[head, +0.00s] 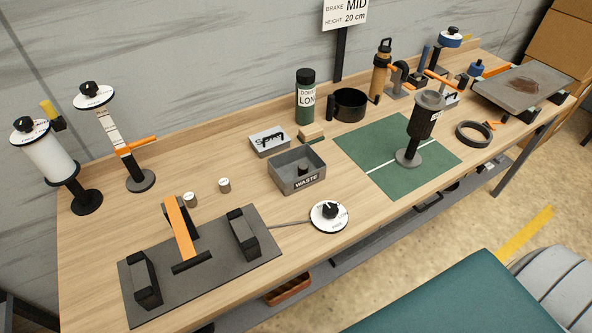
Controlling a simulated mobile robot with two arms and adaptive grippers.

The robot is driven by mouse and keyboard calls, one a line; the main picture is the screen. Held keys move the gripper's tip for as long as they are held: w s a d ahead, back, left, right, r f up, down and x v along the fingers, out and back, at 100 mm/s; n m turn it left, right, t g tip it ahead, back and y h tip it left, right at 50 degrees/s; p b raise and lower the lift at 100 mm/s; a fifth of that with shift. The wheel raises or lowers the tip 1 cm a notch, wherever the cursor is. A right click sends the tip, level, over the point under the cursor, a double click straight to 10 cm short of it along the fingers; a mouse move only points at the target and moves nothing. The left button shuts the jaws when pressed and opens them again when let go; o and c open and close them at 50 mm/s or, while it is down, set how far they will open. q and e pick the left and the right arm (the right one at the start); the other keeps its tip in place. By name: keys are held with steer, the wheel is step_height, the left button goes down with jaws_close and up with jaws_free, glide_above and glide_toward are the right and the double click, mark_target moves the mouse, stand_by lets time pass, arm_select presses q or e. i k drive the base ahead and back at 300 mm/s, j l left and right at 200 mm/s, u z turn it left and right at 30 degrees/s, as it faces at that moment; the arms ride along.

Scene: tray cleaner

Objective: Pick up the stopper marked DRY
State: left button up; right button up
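Two small pale stoppers stand upright on the wooden bench, left of the waste box. One stopper (190,199) is beside the orange lever, and the other stopper (224,185) is a little to its right and farther back. Both have marks on them, but they are too small to read, so I cannot tell which says DRY. They stand apart from each other and nothing touches them. Neither of my grippers is in view.
A dark base plate (207,284) with an orange lever (180,230) lies in front of the stoppers. A grey WASTE box (284,179) and a white dial (329,217) are to the right. Tall dial stands (87,200) are at left. Bare wood surrounds the stoppers.

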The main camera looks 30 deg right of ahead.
mark_target(224, 184)
steer(key=l+z, duration=0.3)
steer(key=z, duration=0.15)
steer(key=l+z, duration=0.3)
steer(key=z, duration=0.15)
steer(key=l+z, duration=0.45)
steer(key=j+u, duration=0.25)
steer(key=u, duration=0.15)
steer(key=i+j+u, duration=0.15)
steer(key=u, duration=0.2)
steer(key=i+j+u, duration=0.15)
steer(key=u, duration=0.25)
steer(key=i+j+u, duration=0.15)
steer(key=u, duration=0.2)
steer(key=j, duration=0.1)
